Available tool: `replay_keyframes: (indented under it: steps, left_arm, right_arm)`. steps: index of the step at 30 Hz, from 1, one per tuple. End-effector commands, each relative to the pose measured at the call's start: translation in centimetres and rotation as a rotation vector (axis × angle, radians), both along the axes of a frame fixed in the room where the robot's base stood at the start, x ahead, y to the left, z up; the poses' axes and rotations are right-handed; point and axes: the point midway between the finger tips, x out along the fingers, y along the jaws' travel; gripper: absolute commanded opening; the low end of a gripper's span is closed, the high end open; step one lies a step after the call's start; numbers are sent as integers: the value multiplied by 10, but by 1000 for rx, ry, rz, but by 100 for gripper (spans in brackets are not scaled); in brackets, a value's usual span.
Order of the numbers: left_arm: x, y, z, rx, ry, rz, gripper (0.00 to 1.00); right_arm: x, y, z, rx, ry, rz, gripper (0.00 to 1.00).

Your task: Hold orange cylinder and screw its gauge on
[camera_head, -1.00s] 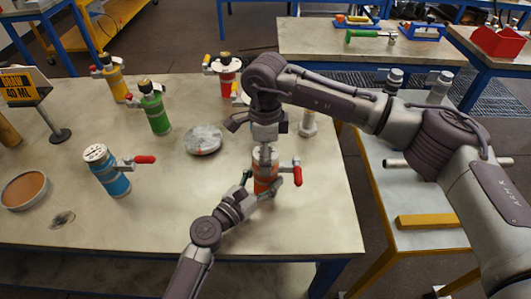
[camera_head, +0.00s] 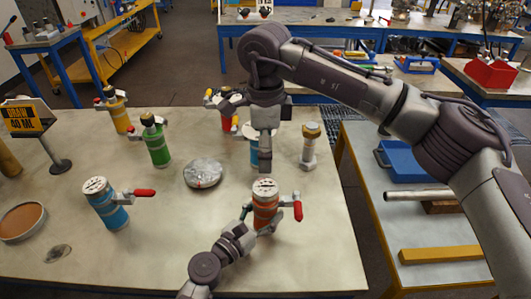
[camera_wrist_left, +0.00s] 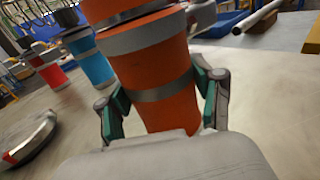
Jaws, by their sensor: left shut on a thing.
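The orange cylinder (camera_head: 266,212) stands upright near the table's front right, with a pale cap with dark holes on top and a red-handled side valve. My left gripper (camera_head: 254,220) comes in from the front left and is shut around its body. In the left wrist view the fingers (camera_wrist_left: 165,100) press on both sides of the orange body (camera_wrist_left: 160,65).
A blue cylinder (camera_head: 108,208), a green one (camera_head: 156,148) and a yellow one (camera_head: 118,115) stand to the left. A round metal disc (camera_head: 203,173) lies left of my right gripper. Another blue cylinder (camera_head: 254,158) and a pale vessel (camera_head: 309,147) stand behind.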

Motion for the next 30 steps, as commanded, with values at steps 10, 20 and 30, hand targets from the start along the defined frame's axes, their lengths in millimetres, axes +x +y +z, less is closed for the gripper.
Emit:
replay_keyframes:
  steps: [10, 20, 30]
  left_arm:
    - [0, 0, 0, 1, 1, 0, 95]
    - [-4, 4, -1, 0, 1, 1, 95]
    - [-55, 44, -2, 2, 3, 0, 95]
  right_arm:
    - [0, 0, 0, 0, 0, 0, 94]
    - [0, 0, -1, 0, 0, 0, 94]
    - [0, 0, -1, 0, 0, 0, 94]
